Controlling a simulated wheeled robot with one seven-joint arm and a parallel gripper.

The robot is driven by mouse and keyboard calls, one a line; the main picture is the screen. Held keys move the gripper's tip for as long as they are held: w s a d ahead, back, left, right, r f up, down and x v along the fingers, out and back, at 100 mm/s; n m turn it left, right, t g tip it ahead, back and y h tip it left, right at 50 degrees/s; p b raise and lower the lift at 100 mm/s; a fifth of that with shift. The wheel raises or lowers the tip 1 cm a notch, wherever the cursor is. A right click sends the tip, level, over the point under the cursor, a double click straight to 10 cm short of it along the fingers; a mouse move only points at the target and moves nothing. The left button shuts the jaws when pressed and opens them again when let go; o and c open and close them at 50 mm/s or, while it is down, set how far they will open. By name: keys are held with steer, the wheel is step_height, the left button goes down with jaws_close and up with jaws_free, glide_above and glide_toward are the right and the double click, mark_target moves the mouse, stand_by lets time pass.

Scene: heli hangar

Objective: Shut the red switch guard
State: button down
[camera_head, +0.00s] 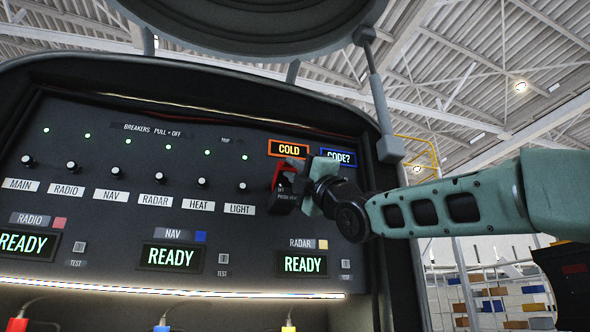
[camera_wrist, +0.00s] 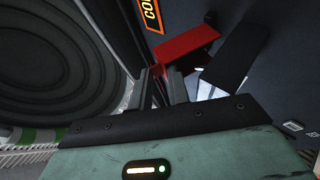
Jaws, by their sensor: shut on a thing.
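The red switch guard (camera_head: 281,170) is on the right part of the black panel, just below the orange COLD display (camera_head: 289,148). It stands out from the panel at an angle above a black block (camera_head: 284,203). In the wrist view the guard (camera_wrist: 187,42) lies just beyond the fingertips, with the black block (camera_wrist: 236,48) to its right. My gripper (camera_head: 301,180) comes in from the right and its fingers (camera_wrist: 164,76) are closed at the guard's near left edge. The gripper hides part of the guard in the head view, and the switch under it is not clearly visible.
A blue CODE? display (camera_head: 339,158) is close above my gripper. A row of breaker knobs (camera_head: 155,177) runs to the left. READY displays (camera_head: 171,257) and a light strip (camera_head: 170,291) lie below.

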steer(key=c, duration=1.4)
jaws_free()
steer(key=shift+w+f+h, duration=0.3)
steer(key=shift+w+f, duration=0.25)
steer(key=shift+c, duration=0.2)
steer(key=shift+s+r, duration=0.1)
